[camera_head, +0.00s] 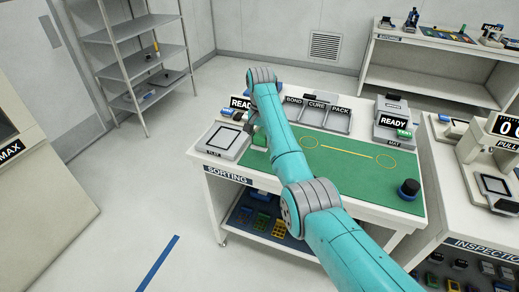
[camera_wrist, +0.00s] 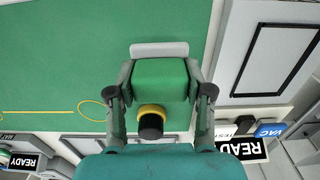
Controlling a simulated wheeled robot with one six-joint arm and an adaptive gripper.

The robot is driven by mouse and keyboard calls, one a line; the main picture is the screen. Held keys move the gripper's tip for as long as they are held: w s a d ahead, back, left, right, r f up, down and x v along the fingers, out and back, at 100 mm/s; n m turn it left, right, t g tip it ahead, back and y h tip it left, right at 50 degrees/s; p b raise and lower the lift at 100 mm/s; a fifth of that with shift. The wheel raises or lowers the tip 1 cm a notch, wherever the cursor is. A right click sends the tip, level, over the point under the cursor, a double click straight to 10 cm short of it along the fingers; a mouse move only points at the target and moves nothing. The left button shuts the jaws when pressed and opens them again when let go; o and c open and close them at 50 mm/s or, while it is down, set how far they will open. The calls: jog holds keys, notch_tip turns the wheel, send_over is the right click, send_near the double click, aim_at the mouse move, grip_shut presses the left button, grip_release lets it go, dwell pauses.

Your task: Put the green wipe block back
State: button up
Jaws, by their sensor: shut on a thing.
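The green wipe block (camera_wrist: 160,78) is between the two fingers of my gripper (camera_wrist: 161,92) in the wrist view, with a grey strip along its far side. My gripper is shut on it, over the left end of the green mat (camera_wrist: 50,50). In the head view the mat (camera_head: 345,172) lies on the sorting table, and my gripper (camera_head: 253,132) is at its left end, largely hidden by my arm. I cannot tell whether the block touches the mat. A black cylinder with a yellow ring (camera_wrist: 151,122) shows just below the block in the wrist view.
A grey framed pad (camera_head: 222,138) lies left of the mat. Bins marked BOND, CURE and PACK (camera_head: 318,106) and a READY unit (camera_head: 393,122) stand at the back. A black knob (camera_head: 409,188) stands at the right front. The middle of the mat is clear.

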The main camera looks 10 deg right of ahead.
aim_at(261, 148)
jog(key=shift+f, duration=2.3)
jog(key=shift+d, duration=0.1)
jog(key=o, duration=1.1)
jog(key=shift+f, duration=0.15)
notch_tip(261, 148, up, 12)
jog(key=shift+r, duration=0.15)
